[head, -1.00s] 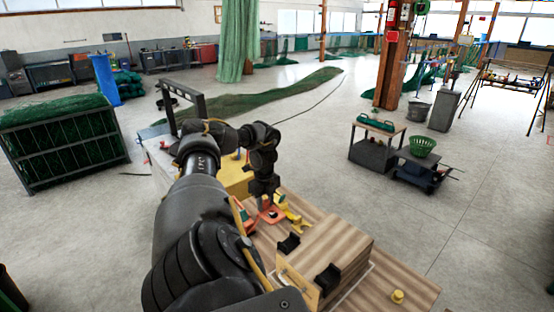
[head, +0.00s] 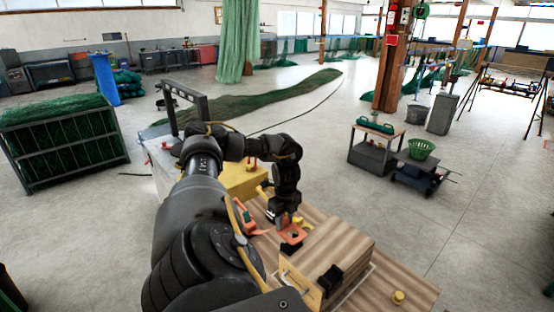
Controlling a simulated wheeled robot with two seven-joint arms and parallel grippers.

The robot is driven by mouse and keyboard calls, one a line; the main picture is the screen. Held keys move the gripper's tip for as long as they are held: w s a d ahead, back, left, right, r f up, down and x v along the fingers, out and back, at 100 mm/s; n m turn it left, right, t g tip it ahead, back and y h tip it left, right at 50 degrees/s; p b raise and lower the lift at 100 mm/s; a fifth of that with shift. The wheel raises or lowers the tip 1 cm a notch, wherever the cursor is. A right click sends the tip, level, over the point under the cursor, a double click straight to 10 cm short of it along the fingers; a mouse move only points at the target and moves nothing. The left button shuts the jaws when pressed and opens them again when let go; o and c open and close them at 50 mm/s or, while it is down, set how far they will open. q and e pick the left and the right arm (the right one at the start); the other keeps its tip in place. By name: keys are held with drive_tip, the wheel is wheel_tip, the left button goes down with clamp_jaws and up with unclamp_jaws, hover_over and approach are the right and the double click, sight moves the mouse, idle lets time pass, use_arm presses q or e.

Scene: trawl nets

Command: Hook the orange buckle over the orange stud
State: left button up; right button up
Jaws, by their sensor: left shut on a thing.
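The orange buckle (head: 293,234), a flat plate with a dark opening, is at the fingertips of my left gripper (head: 287,218). The gripper points down over the wooden board and is shut on the buckle's upper end. The buckle is over or just above a small black block (head: 290,248), mostly hidden behind it; I cannot tell whether they touch. I cannot make out the orange stud clearly; the gripper and buckle cover part of that area. My right gripper is not in view.
An orange piece (head: 249,222) lies left of the buckle. A yellow box (head: 240,180) stands behind. The board's right end is mostly clear.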

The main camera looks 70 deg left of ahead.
use_arm(q)
drive_tip(key=w+d+p, duration=0.2)
drive_tip(key=w+d, duration=0.2)
drive_tip(key=d, duration=0.7)
drive_tip(key=w+d+p, duration=0.2)
drive_tip(key=w+d, duration=0.1)
drive_tip(key=d, duration=0.7)
drive_tip(key=w+d+p, duration=0.1)
drive_tip(key=w+d, duration=0.3)
drive_tip(key=d, duration=0.7)
wheel_tip(320, 180, down, 18)
drive_tip(key=b, duration=0.6)
drive_tip(key=shift+a+f, duration=0.1)
drive_tip(key=shift+f, duration=0.05)
drive_tip(key=shift+f+b, duration=0.65)
drive_tip(key=shift+f, duration=0.25)
drive_tip(key=o, duration=1.1)
drive_tip(key=shift+o, duration=0.2)
drive_tip(key=shift+r, duration=0.1)
